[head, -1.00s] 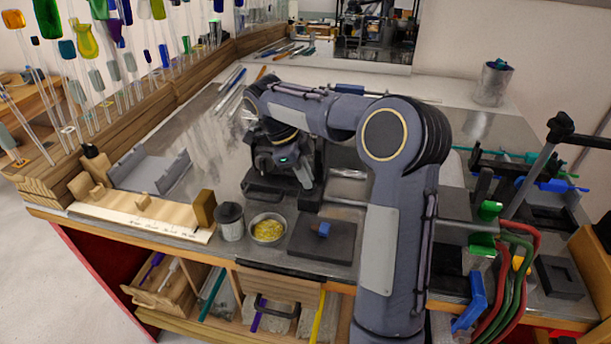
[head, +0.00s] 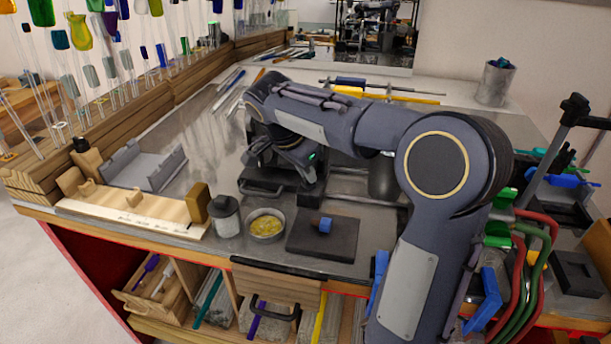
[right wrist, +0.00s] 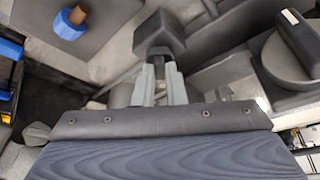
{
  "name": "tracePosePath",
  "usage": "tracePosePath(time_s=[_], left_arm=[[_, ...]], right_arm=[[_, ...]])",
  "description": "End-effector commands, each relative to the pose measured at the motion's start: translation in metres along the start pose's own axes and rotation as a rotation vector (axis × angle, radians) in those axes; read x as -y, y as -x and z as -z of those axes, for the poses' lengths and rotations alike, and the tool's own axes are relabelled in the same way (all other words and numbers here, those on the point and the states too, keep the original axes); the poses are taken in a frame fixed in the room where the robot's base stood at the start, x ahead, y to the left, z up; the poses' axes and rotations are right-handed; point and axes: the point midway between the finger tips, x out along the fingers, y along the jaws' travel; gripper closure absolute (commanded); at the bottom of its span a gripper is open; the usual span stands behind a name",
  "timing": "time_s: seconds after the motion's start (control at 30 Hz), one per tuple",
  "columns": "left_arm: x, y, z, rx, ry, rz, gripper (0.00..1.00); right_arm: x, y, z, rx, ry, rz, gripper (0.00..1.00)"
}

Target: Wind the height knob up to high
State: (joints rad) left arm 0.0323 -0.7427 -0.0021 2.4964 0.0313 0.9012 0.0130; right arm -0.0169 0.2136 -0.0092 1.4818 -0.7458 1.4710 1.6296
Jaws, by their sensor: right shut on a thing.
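The height knob (right wrist: 158,36) is a dark, blocky grip on a short stem in the right wrist view. My right gripper (right wrist: 160,72) is shut on it, with its two grey fingers close together at the knob's base. In the head view the gripper's wrist is over a dark bench fixture (head: 262,188) with a flat base. A dark block, apparently the knob (head: 311,196), shows at its front right. The fingertips are mostly hidden there, and I cannot read any height mark. My left gripper is not in view.
A dark mat (head: 335,243) with a small blue piece (head: 325,225) lies just in front of the fixture. A bowl of yellow bits (head: 266,226) and a lidded jar (head: 227,218) stand left of it. Hoses (head: 528,260) crowd the right.

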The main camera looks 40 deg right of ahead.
Motion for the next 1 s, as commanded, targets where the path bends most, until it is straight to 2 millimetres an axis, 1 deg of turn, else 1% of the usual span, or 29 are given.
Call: tracePosePath(time_s=[0.03, 0.1, 0.5, 0.7, 1.0], left_arm=[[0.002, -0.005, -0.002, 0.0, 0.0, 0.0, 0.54], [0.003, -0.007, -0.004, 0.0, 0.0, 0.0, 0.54], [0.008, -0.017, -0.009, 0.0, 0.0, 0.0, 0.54], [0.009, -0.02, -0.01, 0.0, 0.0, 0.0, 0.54], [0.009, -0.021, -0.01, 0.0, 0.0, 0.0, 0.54]], right_arm=[[-0.001, -0.002, -0.001, 0.0, 0.039, 0.021, 1.0], [-0.002, -0.002, -0.001, 0.0, 0.1, 0.045, 1.0], [-0.004, -0.001, 0.001, 0.0, 0.391, 0.166, 1.0], [-0.005, -0.001, 0.001, 0.0, 0.479, 0.201, 1.0], [-0.006, -0.001, 0.001, 0.001, 0.533, 0.221, 1.0]])
